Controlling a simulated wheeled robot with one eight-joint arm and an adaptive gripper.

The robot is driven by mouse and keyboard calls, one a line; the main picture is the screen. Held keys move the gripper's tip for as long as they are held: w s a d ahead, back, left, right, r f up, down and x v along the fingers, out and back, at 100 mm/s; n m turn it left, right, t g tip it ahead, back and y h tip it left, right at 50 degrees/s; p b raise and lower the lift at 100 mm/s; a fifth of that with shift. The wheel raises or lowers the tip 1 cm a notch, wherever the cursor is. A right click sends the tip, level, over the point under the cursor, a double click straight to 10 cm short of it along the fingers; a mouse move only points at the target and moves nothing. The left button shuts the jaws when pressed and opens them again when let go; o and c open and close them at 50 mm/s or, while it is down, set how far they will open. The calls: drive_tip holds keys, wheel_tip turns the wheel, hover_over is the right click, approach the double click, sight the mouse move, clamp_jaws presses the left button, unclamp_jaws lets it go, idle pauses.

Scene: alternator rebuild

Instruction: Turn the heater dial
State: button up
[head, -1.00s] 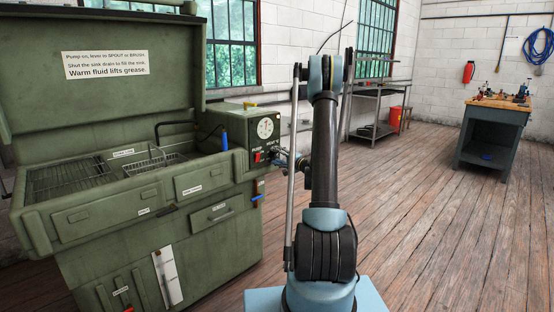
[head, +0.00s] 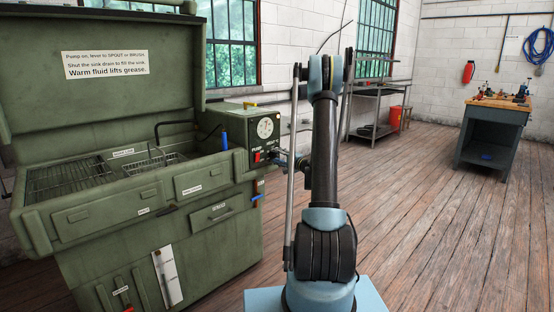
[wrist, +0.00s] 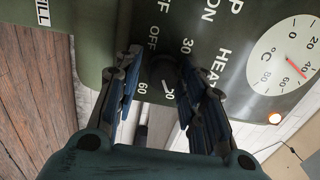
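The heater dial (wrist: 163,72) is a dark round knob on the washer's control panel. In the wrist view it sits between the two fingertips of my gripper (wrist: 160,68), partly shadowed. A printed scale with OFF, 30 and 60 surrounds it. A finger is on each side of the dial; I cannot tell whether they touch it. In the head view my gripper (head: 283,160) is at the panel's right side, and my arm hides part of it. The dial is too small to make out there.
The control box (head: 247,137) carries a white temperature gauge (head: 265,128), also at right in the wrist view (wrist: 285,55). The green parts washer (head: 160,235) fills the left; wooden floor at right is open.

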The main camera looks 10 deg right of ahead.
idle(0.3)
drive_tip(key=v, duration=1.2)
drive_tip(key=shift+a, duration=0.1)
drive_tip(key=s+a+r+n+g+h, duration=0.2)
drive_tip(key=s+a+n+g, duration=0.15)
drive_tip(key=s+a, duration=0.5)
drive_tip(key=s+a+r+n+g+h, duration=0.1)
drive_tip(key=s+a+r+n+g, duration=0.3)
drive_tip(key=s, duration=0.7)
drive_tip(key=s+d+f+n+g+h, duration=0.1)
drive_tip(key=s+d+f+h, duration=0.1)
drive_tip(key=s, duration=0.7)
drive_tip(key=s+d+f+n+g+h, duration=0.1)
drive_tip(key=s+d+f+g+h, duration=0.1)
drive_tip(key=s, duration=0.7)
drive_tip(key=s+d+f+n+g+h, duration=0.1)
drive_tip(key=s+d+f+g+h, duration=0.1)
drive_tip(key=s, duration=0.7)
drive_tip(key=shift+s+f+n+h, duration=0.2)
drive_tip(key=shift+f+h, duration=0.2)
drive_tip(key=shift+f, duration=0.15)
drive_tip(key=shift+s+f+n+h, duration=0.1)
drive_tip(key=shift+s+f+h, duration=0.1)
drive_tip(key=shift+f+h, duration=0.3)
